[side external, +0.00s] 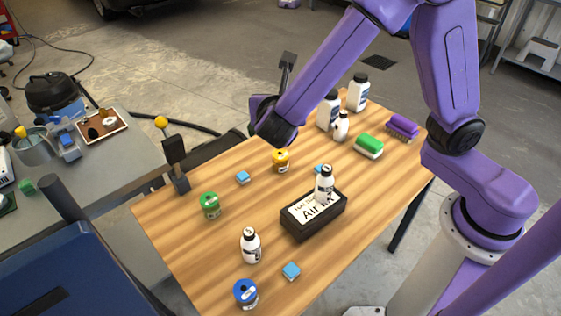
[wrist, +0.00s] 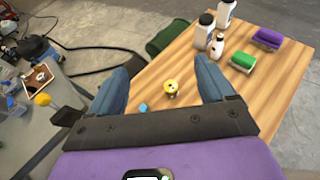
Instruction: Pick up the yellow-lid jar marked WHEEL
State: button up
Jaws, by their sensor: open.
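The yellow-lid jar (side external: 280,161) stands upright on the wooden table, in its far-middle part in the side view. In the wrist view the jar (wrist: 171,88) lies between my two blue fingers, nearer the right one. Any marking on it is too small to read. My gripper (wrist: 163,66) is open and empty, its fingers wide apart. In the side view my wrist is up and left of the jar, and my fingers cannot be made out there. I see no contact with the jar.
A green-lid jar (side external: 210,205), a blue-lid jar (side external: 246,293), white bottles (side external: 250,245) and blue sponges (side external: 291,271) stand apart. A black box (side external: 313,221) bears a bottle (side external: 324,184). Brushes (side external: 369,146) and bottles (side external: 358,92) crowd the far right.

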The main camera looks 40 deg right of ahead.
send_near(280, 164)
jog(key=x, duration=1.2)
jog(key=shift+w+d+f, duration=0.1)
jog(key=shift+d, duration=0.1)
jog(key=c, duration=1)
